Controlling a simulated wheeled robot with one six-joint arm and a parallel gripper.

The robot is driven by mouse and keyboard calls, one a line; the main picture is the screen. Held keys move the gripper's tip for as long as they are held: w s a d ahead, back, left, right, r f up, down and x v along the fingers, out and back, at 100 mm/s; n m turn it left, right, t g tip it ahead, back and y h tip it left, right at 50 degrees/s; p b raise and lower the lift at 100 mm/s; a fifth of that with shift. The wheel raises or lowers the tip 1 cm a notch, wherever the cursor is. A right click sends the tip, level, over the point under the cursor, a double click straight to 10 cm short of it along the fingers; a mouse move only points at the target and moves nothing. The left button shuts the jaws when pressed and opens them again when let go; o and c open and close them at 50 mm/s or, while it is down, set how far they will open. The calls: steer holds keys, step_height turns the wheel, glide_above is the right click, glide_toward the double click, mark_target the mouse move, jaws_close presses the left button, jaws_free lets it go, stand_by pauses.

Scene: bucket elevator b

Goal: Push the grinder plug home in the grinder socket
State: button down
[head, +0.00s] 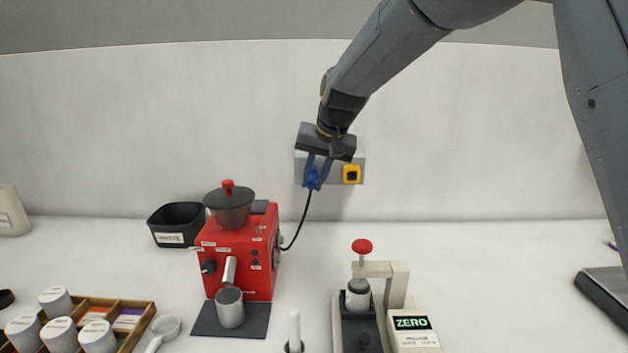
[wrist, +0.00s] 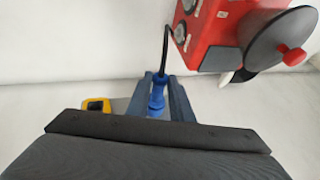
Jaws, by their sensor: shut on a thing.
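My gripper (head: 317,173) is shut on the blue grinder plug (head: 313,181) in front of the wall plate, left of the yellow socket. In the wrist view the blue plug (wrist: 157,97) sits between the two fingers. A black cord runs from it to the red grinder (head: 240,255), which also shows in the wrist view (wrist: 222,25). The grey wall plate (head: 358,158) is partly hidden by my gripper. The socket behind the plug is hidden, so I cannot tell how deep the plug sits.
The yellow socket (head: 351,174) is close to the right of my gripper. A black waste bin (head: 176,222), a press with a red knob (head: 362,247) and a scale reading ZERO (head: 412,331) stand on the counter. The wall around the plate is clear.

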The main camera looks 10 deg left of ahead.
steer(key=shift+w, duration=0.2)
steer(key=c, duration=1.5)
jaws_free()
steer(key=shift+b+v, duration=1.1)
steer(key=shift+v, duration=2.8)
